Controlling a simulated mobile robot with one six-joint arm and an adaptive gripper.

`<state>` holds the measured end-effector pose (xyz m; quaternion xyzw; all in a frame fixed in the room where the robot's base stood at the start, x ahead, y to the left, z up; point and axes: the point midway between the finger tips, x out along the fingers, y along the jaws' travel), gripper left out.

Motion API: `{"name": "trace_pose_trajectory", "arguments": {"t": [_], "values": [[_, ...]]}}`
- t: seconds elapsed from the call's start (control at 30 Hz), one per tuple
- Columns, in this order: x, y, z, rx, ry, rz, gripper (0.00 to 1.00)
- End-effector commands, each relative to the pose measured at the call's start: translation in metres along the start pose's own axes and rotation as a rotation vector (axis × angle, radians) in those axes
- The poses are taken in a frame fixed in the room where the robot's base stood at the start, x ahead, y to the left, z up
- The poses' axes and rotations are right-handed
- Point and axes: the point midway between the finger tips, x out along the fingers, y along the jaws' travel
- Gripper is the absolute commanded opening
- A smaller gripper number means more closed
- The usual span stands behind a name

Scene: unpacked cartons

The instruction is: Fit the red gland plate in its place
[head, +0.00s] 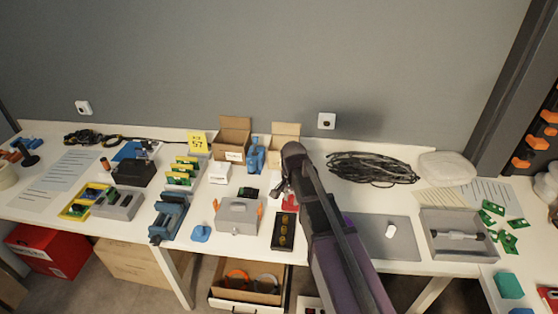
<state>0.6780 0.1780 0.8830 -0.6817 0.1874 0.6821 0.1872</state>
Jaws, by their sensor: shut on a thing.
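My gripper (281,189) points down over the middle of the bench, small and partly hidden by my own arm. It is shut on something. The red gland plate (290,203) shows as a small red piece just below and to the right of the fingers, and it appears to be what they hold. The exact grip is too small to make out. A grey box (238,216) with orange parts at its sides stands just left of the red piece. Its opening for a plate cannot be made out. A black panel with yellow marks (284,232) lies in front of the red piece.
A blue vise (168,216) and a small blue piece (201,234) stand to the left. Open cartons (234,138) stand behind. Coiled black cable (372,170) lies at the back right. A grey mat (396,243) and a grey tray (440,252) lie right of my arm.

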Motion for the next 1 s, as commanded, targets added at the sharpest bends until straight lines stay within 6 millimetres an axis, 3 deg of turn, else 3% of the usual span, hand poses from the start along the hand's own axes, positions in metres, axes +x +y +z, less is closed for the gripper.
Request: {"name": "trace_pose_trajectory", "arguments": {"t": [0.57,1.0], "values": [[-0.004,-0.018,0.007,-0.025,0.0,0.0,0.0],[-0.038,-0.09,-0.06,-0.027,0.001,0.0,0.0]]}}
